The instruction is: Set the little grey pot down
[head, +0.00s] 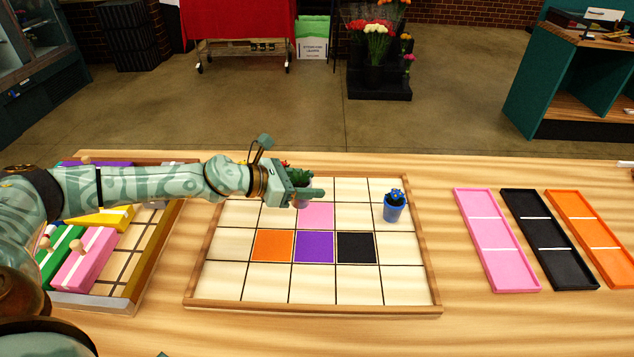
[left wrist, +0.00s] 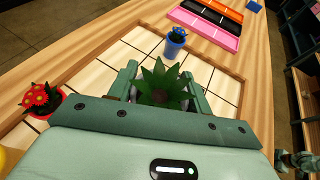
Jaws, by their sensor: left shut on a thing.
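My left gripper (head: 304,192) reaches over the back of the gridded wooden board (head: 249,306). It is shut on a small pot holding a spiky green plant (head: 299,177). In the left wrist view the plant (left wrist: 160,85) stands between the two fingers (left wrist: 160,92). Its leaves hide most of the pot there, and in the head view the gripper covers much of it. The pot is near the pink square (head: 316,216); I cannot tell whether its base touches the board.
A blue pot with blue flowers (head: 394,207) stands on the board's right side. A red-flowered pot (left wrist: 42,99) is at the back, mostly behind my arm in the head view. Pink (head: 496,240), black (head: 548,240) and orange (head: 592,235) trays lie at right. A wooden box of blocks (head: 122,300) is at left.

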